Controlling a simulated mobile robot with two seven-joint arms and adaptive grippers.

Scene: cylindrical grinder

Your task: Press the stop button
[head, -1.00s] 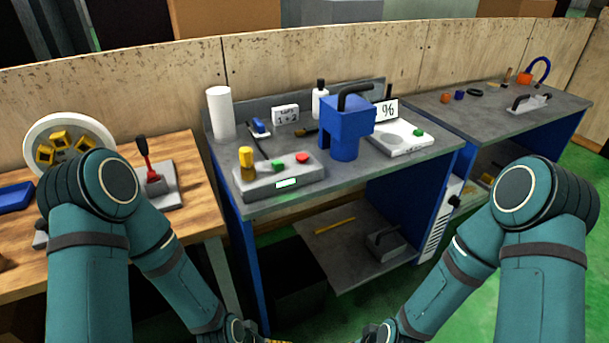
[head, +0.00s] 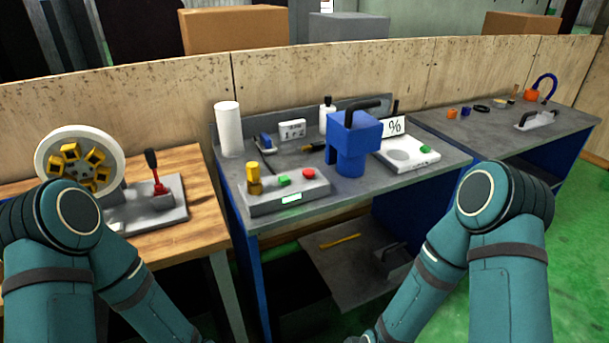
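A grey control box (head: 262,200) sits at the front left of the middle grey-topped bench. On its top are a red button (head: 308,173), a green button (head: 283,180) and a yellow knob (head: 253,178). My two teal arms hang down at the left and right of the view. Both grippers are below the picture's lower edge and out of sight.
A blue machine (head: 352,143) with a black handle stands right of the control box. A white cylinder (head: 228,130) stands behind the box. A red lever (head: 157,180) on a grey plate is on the wooden bench (head: 215,225) at left. The right bench (head: 440,112) holds small parts.

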